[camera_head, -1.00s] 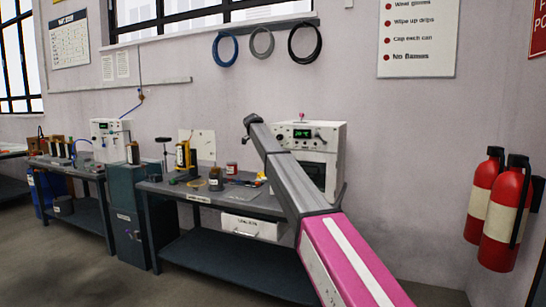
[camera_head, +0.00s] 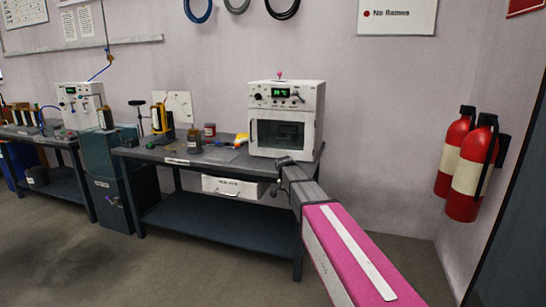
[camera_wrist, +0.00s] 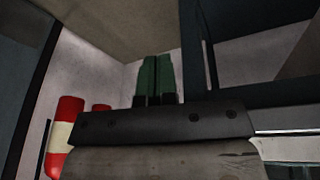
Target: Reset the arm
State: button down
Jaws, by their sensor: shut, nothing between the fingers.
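My gripper (camera_wrist: 156,78) shows in the wrist view as two green fingers with dark bases, side by side and touching, with nothing between them. In the head view my pink and grey arm reaches from the bottom right toward the front edge of the workbench (camera_head: 236,172). Its far end is just below and in front of the white oven (camera_head: 285,120).
Two red fire extinguishers (camera_head: 470,170) hang on the right wall; they also show in the wrist view (camera_wrist: 68,135). A white drawer (camera_head: 235,187) sits under the bench top. A teal cabinet (camera_head: 112,185) stands between the benches. The floor at lower left is clear.

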jog(key=s+d+f+n+y, duration=0.1)
jog(key=s+d+f+n, duration=0.1)
jog(key=s, duration=0.8)
jog(key=s+d+f+n+g, duration=0.1)
jog(key=s+d+f+n, duration=0.1)
jog(key=s+d+f, duration=0.2)
jog(key=s+d+f+n+g+y, duration=0.1)
jog(key=s+d+f+n, duration=0.2)
jog(key=s+f, duration=0.5)
jog(key=s+d, duration=0.1)
jog(key=s, duration=0.7)
jog(key=shift+s+y, duration=0.3)
jog(key=shift+s, duration=0.05)
jog(key=shift+d+f, duration=0.1)
